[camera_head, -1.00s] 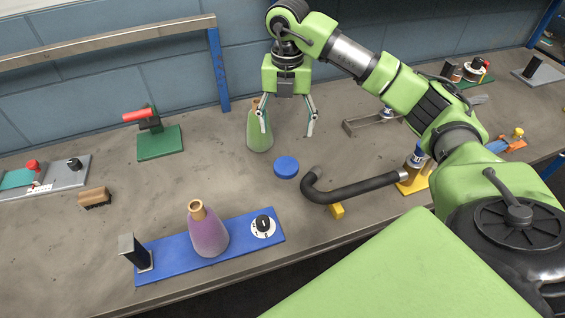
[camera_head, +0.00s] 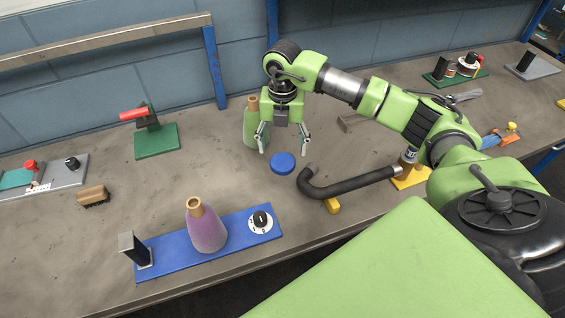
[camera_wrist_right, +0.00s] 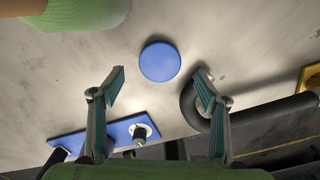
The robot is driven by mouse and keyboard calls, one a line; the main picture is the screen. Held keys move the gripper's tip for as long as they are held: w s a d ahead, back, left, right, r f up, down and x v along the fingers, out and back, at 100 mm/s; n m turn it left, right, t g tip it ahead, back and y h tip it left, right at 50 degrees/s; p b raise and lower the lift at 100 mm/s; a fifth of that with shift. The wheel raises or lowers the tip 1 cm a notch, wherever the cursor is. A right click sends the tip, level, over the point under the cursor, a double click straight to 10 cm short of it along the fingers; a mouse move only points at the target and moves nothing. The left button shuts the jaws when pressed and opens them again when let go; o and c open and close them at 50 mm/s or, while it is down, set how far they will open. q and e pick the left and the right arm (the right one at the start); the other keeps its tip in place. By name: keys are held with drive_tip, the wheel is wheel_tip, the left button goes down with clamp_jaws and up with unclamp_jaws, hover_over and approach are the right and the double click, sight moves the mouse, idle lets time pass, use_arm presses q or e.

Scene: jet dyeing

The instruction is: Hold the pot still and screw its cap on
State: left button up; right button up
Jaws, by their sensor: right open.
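A purple conical pot (camera_head: 207,232) with a tan neck stands upright on a blue board (camera_head: 165,262); its neck looks open. A flat round blue cap (camera_head: 282,163) lies on the bench; it also shows in the right wrist view (camera_wrist_right: 160,61). A green pot (camera_head: 250,124) with a tan neck stands behind it, partly hidden by my right gripper (camera_head: 284,146). That gripper is open and empty, pointing down, above the bench just behind the cap. In the right wrist view the cap lies just ahead of the spread fingertips (camera_wrist_right: 159,78). My left gripper is out of view.
A bent dark pipe (camera_head: 350,187) lies right of the cap on yellow supports. The blue board carries a black post (camera_head: 135,251) and a dial (camera_head: 260,220). A brush (camera_head: 93,196) lies at left. A green stand with a red handle (camera_head: 155,140) stands at the back. The bench's middle left is clear.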

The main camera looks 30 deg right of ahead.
sight(283, 160)
drive_tip(key=shift+f+p, duration=0.3)
drive_tip(key=shift+f, duration=0.1)
drive_tip(key=f, duration=0.2)
drive_tip(key=f+p, duration=0.1)
drive_tip(key=f, duration=0.1)
drive_tip(key=shift+w+d+f, duration=0.15)
drive_tip(key=shift+w+f, duration=0.05)
drive_tip(key=c, duration=1.1)
drive_tip(key=shift+o, duration=0.2)
drive_tip(key=shift+r, duration=0.15)
